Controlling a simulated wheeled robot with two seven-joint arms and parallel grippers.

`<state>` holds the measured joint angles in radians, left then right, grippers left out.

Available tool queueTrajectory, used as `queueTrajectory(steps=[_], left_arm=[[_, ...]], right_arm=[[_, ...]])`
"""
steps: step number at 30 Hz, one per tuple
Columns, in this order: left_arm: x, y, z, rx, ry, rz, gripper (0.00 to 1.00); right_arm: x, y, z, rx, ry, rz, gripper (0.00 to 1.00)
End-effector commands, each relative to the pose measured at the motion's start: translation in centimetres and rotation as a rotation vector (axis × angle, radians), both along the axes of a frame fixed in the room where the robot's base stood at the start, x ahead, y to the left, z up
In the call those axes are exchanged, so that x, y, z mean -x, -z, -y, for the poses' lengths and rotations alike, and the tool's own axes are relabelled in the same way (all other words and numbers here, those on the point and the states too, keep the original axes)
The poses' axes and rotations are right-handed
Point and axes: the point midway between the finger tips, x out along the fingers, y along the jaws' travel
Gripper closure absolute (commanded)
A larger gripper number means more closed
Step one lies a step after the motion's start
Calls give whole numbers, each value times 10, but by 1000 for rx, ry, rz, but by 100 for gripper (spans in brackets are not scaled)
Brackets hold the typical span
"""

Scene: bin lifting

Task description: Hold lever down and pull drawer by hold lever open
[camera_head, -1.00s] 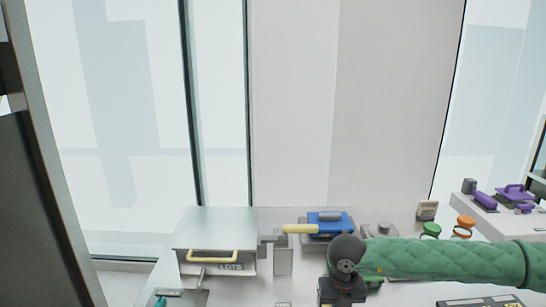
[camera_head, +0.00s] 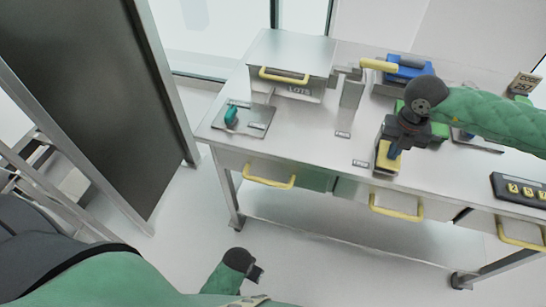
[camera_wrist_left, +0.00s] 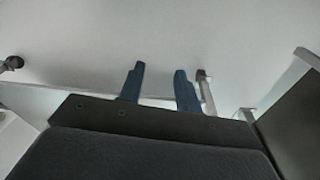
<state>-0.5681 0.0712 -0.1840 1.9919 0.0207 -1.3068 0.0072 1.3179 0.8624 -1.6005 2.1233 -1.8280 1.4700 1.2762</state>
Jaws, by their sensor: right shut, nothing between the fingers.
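The lever (camera_head: 380,65) has a yellow grip sticking out to the right from a grey post (camera_head: 350,95) on the metal table. Below the tabletop are drawers with yellow handles: a left one (camera_head: 270,181), a middle one (camera_head: 397,210) and a right one (camera_head: 521,240); all look closed. My right gripper (camera_head: 393,152) is shut and empty, pointing down over a small yellow-edged block (camera_head: 386,167) at the table's front edge; I cannot tell whether they touch. My left gripper (camera_head: 257,275) hangs low in front of the table; in the left wrist view its fingers (camera_wrist_left: 159,82) are apart with nothing between.
A metal box with a yellow handle (camera_head: 290,60) stands at the back left, with a teal object (camera_head: 231,116) on a plate before it. A blue device (camera_head: 408,68) is behind my right arm. A number display (camera_head: 522,190) is at the right. Floor before the table is clear.

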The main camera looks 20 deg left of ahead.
Motion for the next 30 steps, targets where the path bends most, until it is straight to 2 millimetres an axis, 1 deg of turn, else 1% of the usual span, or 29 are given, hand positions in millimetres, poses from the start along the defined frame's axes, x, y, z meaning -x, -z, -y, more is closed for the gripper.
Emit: queueTrajectory(steps=[1,4,6,8,14,20,26,30], left_arm=[[10,3,0,0,1,-13,66],[30,7,2,2,6,-36,66],[43,8,8,26,7,-48,66],[43,7,15,61,0,-15,66],[27,0,32,151,-59,109,66],[1,-16,48,272,-184,273,66],[-33,-46,58,432,-361,463,66],[-56,-72,60,554,-491,590,66]], right_arm=[[0,0,0,0,0,0,100],[0,0,0,0,0,0,100],[0,0,0,0,0,0,100],[0,1,0,0,0,0,100],[0,0,0,0,0,0,100],[0,0,0,0,0,0,100],[0,0,0,0,1,0,100],[0,0,0,0,1,0,100]])
